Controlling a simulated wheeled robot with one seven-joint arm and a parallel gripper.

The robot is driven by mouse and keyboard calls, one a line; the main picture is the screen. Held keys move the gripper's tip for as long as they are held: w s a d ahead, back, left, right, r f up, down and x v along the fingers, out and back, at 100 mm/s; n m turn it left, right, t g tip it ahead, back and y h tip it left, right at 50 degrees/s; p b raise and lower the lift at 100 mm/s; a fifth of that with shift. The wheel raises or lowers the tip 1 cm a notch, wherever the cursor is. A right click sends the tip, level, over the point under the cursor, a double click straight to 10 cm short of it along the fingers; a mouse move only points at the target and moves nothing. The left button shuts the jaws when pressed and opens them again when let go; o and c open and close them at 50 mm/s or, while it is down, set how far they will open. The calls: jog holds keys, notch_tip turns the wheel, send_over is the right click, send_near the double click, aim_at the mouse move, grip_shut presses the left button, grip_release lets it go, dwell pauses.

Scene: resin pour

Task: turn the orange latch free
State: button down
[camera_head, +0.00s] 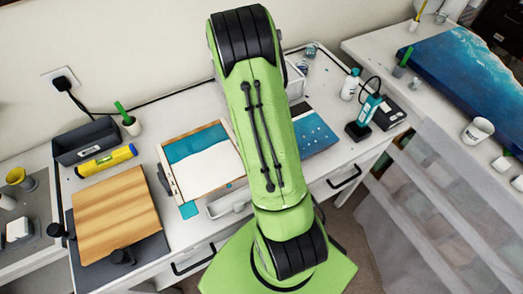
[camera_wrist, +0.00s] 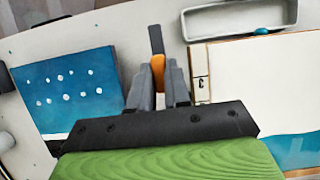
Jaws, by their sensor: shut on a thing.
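The orange latch (camera_wrist: 158,64) shows in the wrist view between my two grey fingertips. My gripper (camera_wrist: 157,76) is shut on it. A dark upright bar (camera_wrist: 156,38) stands just beyond the latch. The latch's lower part is hidden by the fingers, and I cannot tell how far it is turned. A framed panel with white and teal (camera_wrist: 260,85) lies right of my fingers; it also shows in the head view (camera_head: 206,168). In the head view my green arm hides my gripper and the latch.
A blue panel with white dots (camera_wrist: 72,92) lies left of my fingers. A pale tray (camera_wrist: 236,18) is at the top right. In the head view, a wooden board (camera_head: 115,212), a yellow level (camera_head: 106,161) and a dark bin (camera_head: 87,141) stand left, and a teal bottle device (camera_head: 368,108) right.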

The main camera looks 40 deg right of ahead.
jog(key=shift+s+a+f, duration=0.15)
jog(key=shift+f, duration=0.05)
jog(key=c, duration=1.1)
grip_release()
jog(key=shift+r, duration=0.1)
jog(key=p+v, duration=0.1)
jog(key=v, duration=1.4)
jog(key=shift+w+r+p, duration=0.3)
jog(key=shift+w+p, duration=0.05)
